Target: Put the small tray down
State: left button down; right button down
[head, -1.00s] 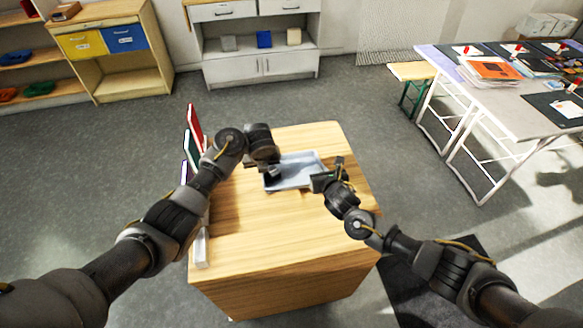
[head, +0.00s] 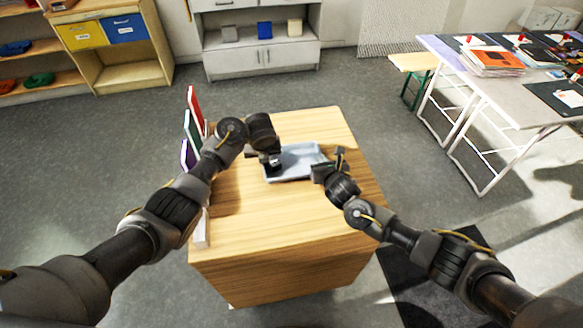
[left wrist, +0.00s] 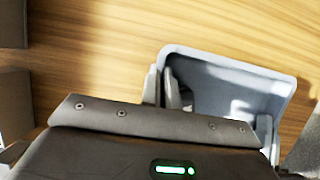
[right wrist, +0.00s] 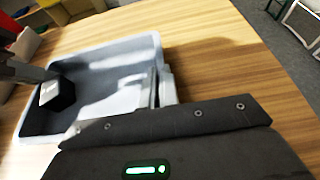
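The small tray (head: 300,174) is a shallow light blue-grey tray, level over the wooden table near its far half. Whether the tray's underside touches the tabletop is hard to tell.
The wooden table (head: 280,225) is clear in front of the tray. Upright red, green and purple books (head: 192,130) and a white object (head: 202,232) line its left edge. A paper-covered table (head: 480,100) stands farther right.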

pick_arm(q)
jog(key=shift+s+f+b, duration=0.2)
jog(key=shift+f+b, duration=0.1)
jog(key=shift+f, duration=0.1)
pick_arm(e)
jog(key=shift+s+d+f, duration=0.1)
jog(key=shift+s+f, duration=0.1)
jog(key=shift+f, duration=0.25)
pick_arm(q)
jog(key=shift+s+f+b, duration=0.1)
jog(key=shift+f+b, duration=0.2)
pick_arm(e)
jog(key=shift+f, duration=0.25)
pick_arm(q)
jog(key=c, duration=2.1)
grip_release()
jog(key=shift+f, duration=0.15)
pick_arm(e)
jog(key=c, duration=2.1)
grip_release()
jog(key=shift+f, duration=0.2)
pick_arm(q)
jog(key=o, duration=0.4)
jog(key=shift+w, duration=0.2)
pick_arm(e)
jog(key=o, duration=0.5)
jog(key=shift+w, duration=0.1)
jog(key=shift+c, duration=0.2)
